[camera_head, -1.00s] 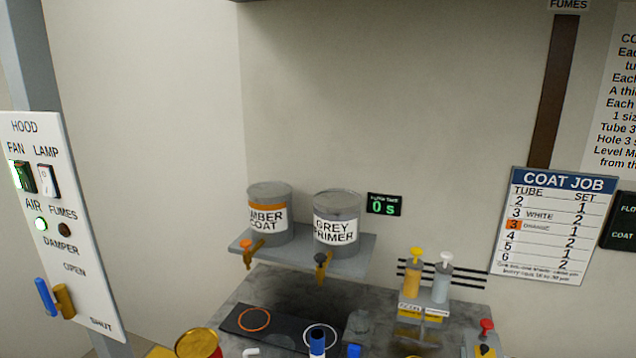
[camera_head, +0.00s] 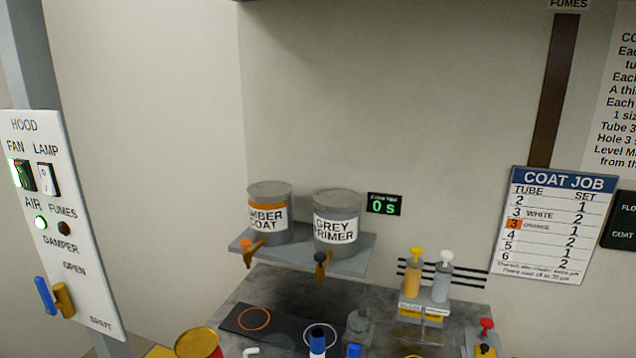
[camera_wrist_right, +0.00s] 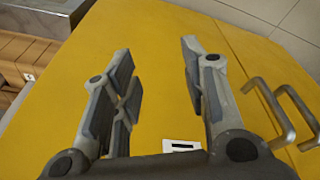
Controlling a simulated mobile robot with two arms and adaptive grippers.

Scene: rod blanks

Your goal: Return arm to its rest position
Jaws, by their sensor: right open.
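My right gripper (camera_wrist_right: 158,85) shows in the right wrist view. Its two fingers are apart and nothing is between them. Behind the fingers is a yellow cabinet front (camera_wrist_right: 160,40) with two metal handles at the right and a small white label (camera_wrist_right: 181,146). Neither gripper shows in the head view, and my left gripper is not in view.
The head view shows a grey bench with two tanks, amber coat (camera_head: 268,212) and grey primer (camera_head: 337,222), on a shelf (camera_head: 350,252). Two pump bottles (camera_head: 412,277) stand at the right. A hood panel (camera_head: 75,260) is at the left. A timer (camera_head: 384,204) reads 0 s.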

